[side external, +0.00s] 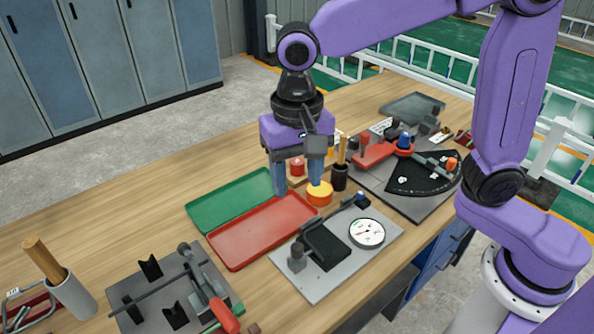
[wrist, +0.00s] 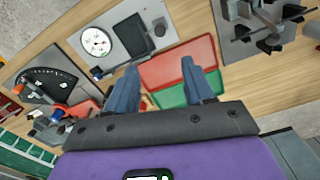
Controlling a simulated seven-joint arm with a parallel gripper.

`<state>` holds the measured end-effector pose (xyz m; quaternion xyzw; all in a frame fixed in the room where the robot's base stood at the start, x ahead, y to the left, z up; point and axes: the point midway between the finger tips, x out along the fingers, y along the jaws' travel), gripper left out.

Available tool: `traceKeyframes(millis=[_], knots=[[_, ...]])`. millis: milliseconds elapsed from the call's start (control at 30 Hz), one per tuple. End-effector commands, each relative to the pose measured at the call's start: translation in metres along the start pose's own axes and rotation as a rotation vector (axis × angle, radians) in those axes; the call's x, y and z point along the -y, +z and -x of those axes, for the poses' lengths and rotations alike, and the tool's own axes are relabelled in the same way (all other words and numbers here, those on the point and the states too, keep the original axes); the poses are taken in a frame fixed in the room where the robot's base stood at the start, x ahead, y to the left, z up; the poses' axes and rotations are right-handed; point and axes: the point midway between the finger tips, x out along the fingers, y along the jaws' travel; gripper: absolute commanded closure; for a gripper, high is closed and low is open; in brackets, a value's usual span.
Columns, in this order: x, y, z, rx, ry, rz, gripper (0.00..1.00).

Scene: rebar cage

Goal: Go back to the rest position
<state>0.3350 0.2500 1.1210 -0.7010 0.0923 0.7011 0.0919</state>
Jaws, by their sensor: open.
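My gripper (side external: 297,188) hangs over the workbench (side external: 150,217), pointing down, with its two blue-grey fingers apart and nothing between them. In the side view it is above the right end of the red tray (side external: 250,238) and green tray (side external: 228,200), close to an orange-yellow round piece (side external: 320,193). In the wrist view the open fingers (wrist: 160,78) show with the red tray (wrist: 180,66) and green tray (wrist: 170,97) behind them. Both trays look empty. I cannot tell the exact height of the fingertips above the bench.
A grey plate with a dial gauge (side external: 367,233) lies at the front. A bending fixture with a black angle scale (side external: 425,173) stands at the right. A clamp fixture (side external: 175,290) and a wooden-handled tool in a holder (side external: 72,295) are at the front left. A dark handle holder (side external: 340,178) stands beside my gripper.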

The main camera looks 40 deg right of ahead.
Motion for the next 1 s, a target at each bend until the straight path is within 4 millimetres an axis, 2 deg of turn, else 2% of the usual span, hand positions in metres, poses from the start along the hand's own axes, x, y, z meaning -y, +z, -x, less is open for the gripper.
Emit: traceKeyframes(millis=[400,533,667,1000], knots=[[-0.001,0.0,0.004,0.0,-0.001,0.003,0.48],[-0.011,0.004,0.003,-0.001,-0.002,0.058,0.48],[-0.037,0.014,-0.001,-0.002,-0.005,0.209,0.48],[-0.129,0.056,-0.019,-0.011,-0.015,0.739,0.48]])
